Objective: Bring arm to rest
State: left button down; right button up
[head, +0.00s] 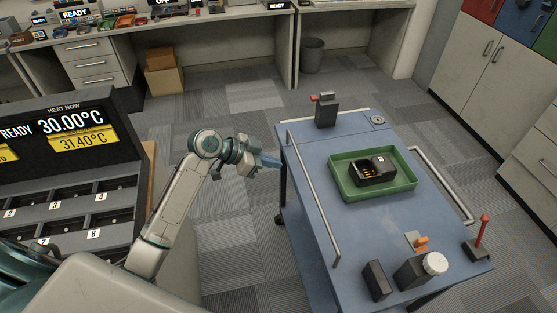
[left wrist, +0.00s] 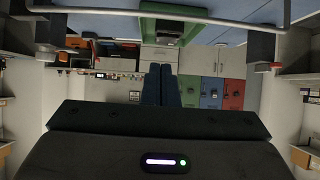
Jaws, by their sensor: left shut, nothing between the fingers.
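My left gripper (head: 269,162) is raised in front of the left edge of the blue cart (head: 308,193) in the head view. Its blue fingers are shut with nothing between them. In the left wrist view the two closed fingers (left wrist: 160,86) point toward the cabinets. My left arm is bent and comes up from the lower left. My right gripper does not show.
A green tray (head: 343,188) on the cart holds a black device (head: 374,170). A metal rail (head: 313,196) runs along the cart's near left side. A display rack (head: 65,128) stands at the left. Carpet between rack and cart is clear.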

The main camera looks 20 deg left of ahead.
pick_arm(q)
jog(key=shift+w, duration=0.1)
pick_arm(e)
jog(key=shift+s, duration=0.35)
